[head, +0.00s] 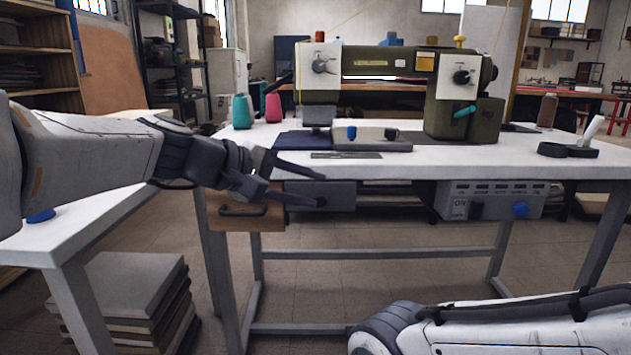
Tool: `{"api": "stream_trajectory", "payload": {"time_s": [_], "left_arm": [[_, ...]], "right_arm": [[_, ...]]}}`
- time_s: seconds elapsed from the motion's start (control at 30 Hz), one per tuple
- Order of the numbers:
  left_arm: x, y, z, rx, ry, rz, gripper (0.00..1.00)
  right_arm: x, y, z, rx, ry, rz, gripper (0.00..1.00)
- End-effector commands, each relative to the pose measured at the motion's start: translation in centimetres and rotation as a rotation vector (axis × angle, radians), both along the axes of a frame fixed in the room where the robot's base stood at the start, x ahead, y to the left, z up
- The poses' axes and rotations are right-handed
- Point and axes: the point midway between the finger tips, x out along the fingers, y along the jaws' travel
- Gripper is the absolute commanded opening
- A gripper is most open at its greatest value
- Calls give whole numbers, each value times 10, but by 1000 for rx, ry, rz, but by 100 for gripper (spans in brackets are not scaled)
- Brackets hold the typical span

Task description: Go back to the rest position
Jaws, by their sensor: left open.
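My left gripper (318,186) comes in from the left with its two dark fingers spread apart. It is empty and appears in front of the front edge of the white sewing table (450,165). My right arm shows only in part at the bottom right, and its gripper is out of the picture. A green sewing machine (450,110) stands on the table behind my left gripper.
Teal (242,112) and pink (273,108) thread cones stand at the table's left. A black tape roll (567,150) lies at its right. A wooden drawer (243,211) and control box (490,201) hang below. Stacked boards (125,285) stand lower left.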

Motion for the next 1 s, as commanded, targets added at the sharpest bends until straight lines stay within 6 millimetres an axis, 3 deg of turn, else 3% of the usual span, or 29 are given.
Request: {"api": "stream_trajectory", "payload": {"time_s": [0.17, 0.3, 0.5, 0.6, 0.77, 1.0], "left_arm": [[-55, -30, -32, 205, 48, -177, 42], [-124, -42, -69, 449, 70, -406, 42], [-216, -18, -111, 809, 24, -775, 42], [-247, 2, -122, 952, -24, -936, 42], [-277, 35, -126, 1137, -110, -1157, 42], [-273, 32, -74, 1124, -101, -1135, 42]], "right_arm": [[0, 0, 31, 0, 0, 0, 25], [0, 0, 61, 0, 0, 0, 25], [0, 0, 99, 0, 0, 0, 25], [0, 0, 114, 0, 0, 0, 25], [0, 0, 138, 0, 0, 0, 25], [0, 0, 187, 0, 0, 0, 25]]}}
